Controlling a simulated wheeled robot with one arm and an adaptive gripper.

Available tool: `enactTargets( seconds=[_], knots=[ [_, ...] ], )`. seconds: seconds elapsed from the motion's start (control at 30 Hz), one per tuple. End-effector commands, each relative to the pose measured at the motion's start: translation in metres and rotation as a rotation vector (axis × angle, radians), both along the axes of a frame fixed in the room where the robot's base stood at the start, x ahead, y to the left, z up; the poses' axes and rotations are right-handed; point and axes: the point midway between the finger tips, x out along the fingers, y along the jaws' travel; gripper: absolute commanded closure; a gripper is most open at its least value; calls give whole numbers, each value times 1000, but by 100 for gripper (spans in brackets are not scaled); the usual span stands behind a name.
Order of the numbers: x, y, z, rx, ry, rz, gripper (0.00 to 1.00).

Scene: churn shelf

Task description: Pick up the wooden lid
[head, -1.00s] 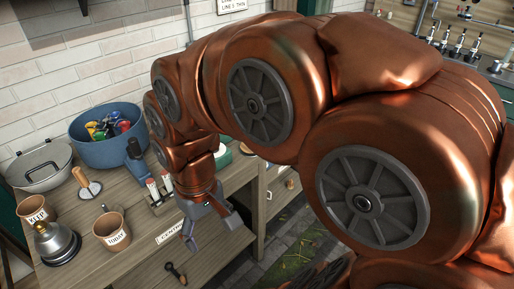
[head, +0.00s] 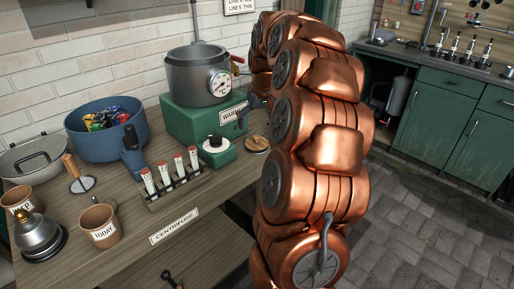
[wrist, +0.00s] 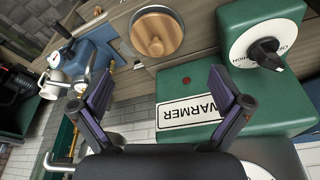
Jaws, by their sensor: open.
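The wooden lid (head: 257,144) is a round pale disc with a knob, lying on the wooden bench at its right end, beside the green warmer box. It also shows in the wrist view (wrist: 174,24), at the top middle, beyond my fingertips. My gripper (wrist: 162,92) is open and empty, its two dark fingers spread wide, with the lid apart from them. In the head view my gripper (head: 243,116) is partly hidden behind my arm, above the lid and close to the warmer.
The green warmer box (head: 185,122) carries a grey pot with a gauge (head: 200,75). A small green dial box (head: 217,151) and a rack of labelled tubes (head: 175,186) stand to the left of the lid. A blue tub (head: 105,140) is further left. Floor is clear at right.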

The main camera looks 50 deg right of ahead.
Motion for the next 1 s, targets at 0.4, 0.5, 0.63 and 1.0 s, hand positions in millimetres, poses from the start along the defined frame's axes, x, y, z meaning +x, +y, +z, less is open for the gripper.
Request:
enactTargets(
  seconds=[0.4, 0.5, 0.63, 1.0],
  knots=[
    [7, -9, -30, -2, 1, -8, 0],
    [8, -9, -38, 1, 4, -8, 0],
    [13, -12, -54, 0, 2, -8, 0],
    [19, -15, -76, -3, -3, -8, 0]
  ],
)
